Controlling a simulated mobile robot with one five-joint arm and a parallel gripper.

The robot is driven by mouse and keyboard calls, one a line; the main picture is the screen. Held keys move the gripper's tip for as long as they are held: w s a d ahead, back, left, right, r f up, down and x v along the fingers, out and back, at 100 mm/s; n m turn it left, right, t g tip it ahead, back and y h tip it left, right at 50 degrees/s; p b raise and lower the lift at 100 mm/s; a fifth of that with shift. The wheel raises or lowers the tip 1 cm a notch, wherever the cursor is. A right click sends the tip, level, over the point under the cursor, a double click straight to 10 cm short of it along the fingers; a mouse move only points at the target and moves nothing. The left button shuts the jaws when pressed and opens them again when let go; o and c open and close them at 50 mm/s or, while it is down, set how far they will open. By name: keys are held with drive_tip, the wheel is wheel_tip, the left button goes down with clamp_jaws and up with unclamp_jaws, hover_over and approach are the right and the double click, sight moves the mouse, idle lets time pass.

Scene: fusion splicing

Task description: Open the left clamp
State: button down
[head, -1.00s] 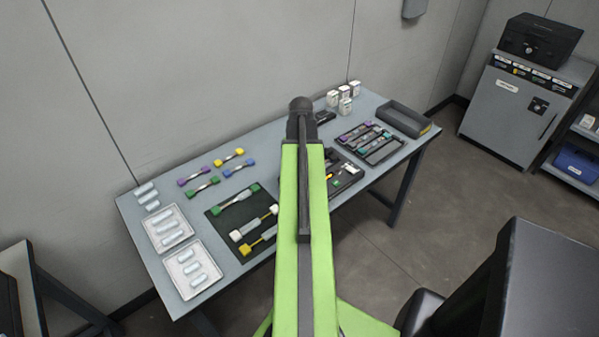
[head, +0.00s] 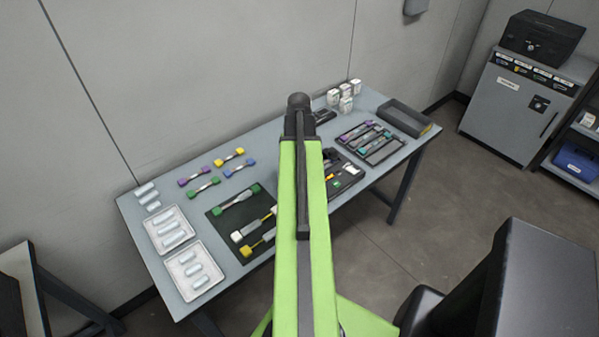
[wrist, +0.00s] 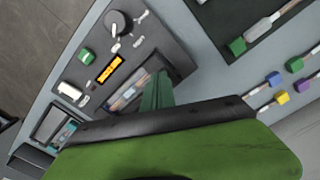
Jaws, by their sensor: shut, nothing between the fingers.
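The dark splicer (wrist: 108,50) fills the upper left of the wrist view, with a knob, a green button, an orange display and a white switch. An open recess (wrist: 122,98) on it holds a pale strip. My gripper (wrist: 163,77) is shut and empty, its dark green fingers over the recess's edge. I cannot tell whether they touch anything. The left clamp cannot be made out clearly; the fingers and the dark bar of my wrist cover part of that area. In the head view the splicer (head: 348,176) shows partly behind my green arm, which hides my gripper.
A dark mat (head: 226,222) with several coloured-end fibre pieces lies left of my arm. Two white trays (head: 176,272) hold pale cylinders. White boxes (head: 346,104) stand at the back.

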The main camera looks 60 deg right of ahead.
drive_tip(key=shift+w+r, duration=0.2)
drive_tip(key=shift+r, duration=0.2)
drive_tip(key=shift+p, duration=0.3)
wheel_tip(320, 180, up, 8)
drive_tip(key=w+d+p, duration=0.1)
drive_tip(key=w+p, duration=0.2)
drive_tip(key=p, duration=0.5)
drive_tip(key=shift+s, duration=0.1)
idle(0.4)
